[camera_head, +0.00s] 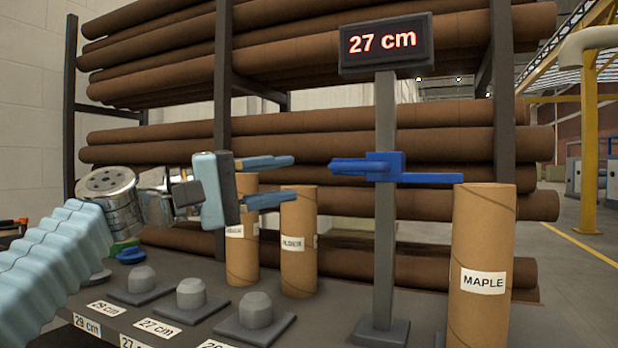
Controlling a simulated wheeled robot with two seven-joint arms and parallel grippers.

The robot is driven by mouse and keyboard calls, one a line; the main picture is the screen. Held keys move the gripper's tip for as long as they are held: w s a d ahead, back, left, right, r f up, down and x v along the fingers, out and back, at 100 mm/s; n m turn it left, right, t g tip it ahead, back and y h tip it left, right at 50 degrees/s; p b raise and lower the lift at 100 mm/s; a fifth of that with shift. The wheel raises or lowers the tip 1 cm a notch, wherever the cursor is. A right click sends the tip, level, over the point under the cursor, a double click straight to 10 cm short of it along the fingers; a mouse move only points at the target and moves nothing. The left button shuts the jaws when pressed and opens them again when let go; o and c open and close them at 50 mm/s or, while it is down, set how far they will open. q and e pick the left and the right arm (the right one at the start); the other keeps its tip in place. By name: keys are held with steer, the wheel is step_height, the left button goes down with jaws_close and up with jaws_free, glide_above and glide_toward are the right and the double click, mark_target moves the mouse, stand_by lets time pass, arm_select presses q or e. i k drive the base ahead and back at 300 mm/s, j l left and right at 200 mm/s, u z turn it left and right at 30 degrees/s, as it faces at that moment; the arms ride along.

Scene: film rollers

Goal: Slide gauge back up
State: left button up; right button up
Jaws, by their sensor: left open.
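The gauge is a grey post (384,225) on a square base, with a dark display (386,44) on top reading "27 cm". Its blue slider (385,168) sits partway up the post, with one arm to the left and a longer arm reaching right to just above the top of the MAPLE tube (482,265). My left gripper (293,180) is open and empty. Its fingers point right toward the slider's left arm, with a gap between them. My right gripper is out of view.
Two cardboard tubes (242,258) (299,255) stand behind and below my left gripper. Several grey knobs on plates (191,293) line the table (330,315), with centimetre labels in front. A rack of brown rolls (300,150) stands behind.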

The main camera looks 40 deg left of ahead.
mark_target(377, 167)
steer(key=k+l, duration=0.2)
steer(key=k, duration=0.3)
steer(key=k+l, duration=0.15)
steer(key=k, duration=0.3)
